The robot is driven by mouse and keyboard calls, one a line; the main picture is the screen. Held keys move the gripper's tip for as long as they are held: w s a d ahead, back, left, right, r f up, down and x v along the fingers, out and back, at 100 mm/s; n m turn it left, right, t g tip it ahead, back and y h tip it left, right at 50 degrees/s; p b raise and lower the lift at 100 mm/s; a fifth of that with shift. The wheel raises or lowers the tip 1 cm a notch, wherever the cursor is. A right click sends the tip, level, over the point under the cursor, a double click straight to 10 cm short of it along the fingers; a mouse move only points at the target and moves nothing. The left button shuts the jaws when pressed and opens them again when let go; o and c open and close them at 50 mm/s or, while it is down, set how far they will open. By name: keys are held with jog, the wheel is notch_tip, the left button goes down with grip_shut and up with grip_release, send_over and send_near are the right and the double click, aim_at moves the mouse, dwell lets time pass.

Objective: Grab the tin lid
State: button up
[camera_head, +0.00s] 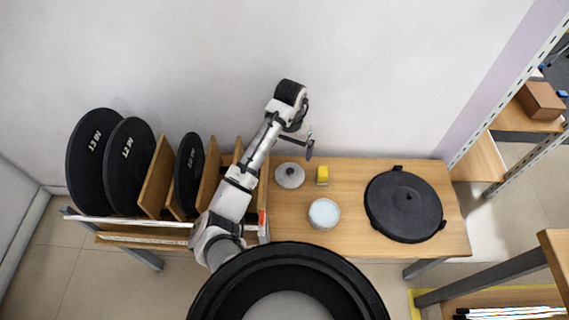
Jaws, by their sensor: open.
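The tin lid (289,177) looks like a small round grey-white disc with a dark knob in its middle. It lies on the wooden table near the back edge, left of a yellow block. A round tin (324,213) with a pale white top or contents stands in front of it and to the right. My gripper (309,150) is open and points down, above and slightly right of the lid in the picture, apart from it. The fingers are small in this view, and I see nothing between them.
A yellow block (322,176) stands close to the lid's right. A large black round lidded pan (403,205) fills the table's right part. At left, a rack with wooden dividers (158,178) holds black discs (130,166). A wall rises behind the table (285,230).

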aim_at(290, 171)
notch_tip(290, 171, down, 9)
jog(key=shift+r, duration=0.2)
jog(key=shift+w+d+f, duration=0.1)
jog(key=shift+d+f, duration=0.05)
jog(key=shift+f, duration=2.5)
jog(key=c, duration=0.7)
jog(key=shift+r, duration=0.1)
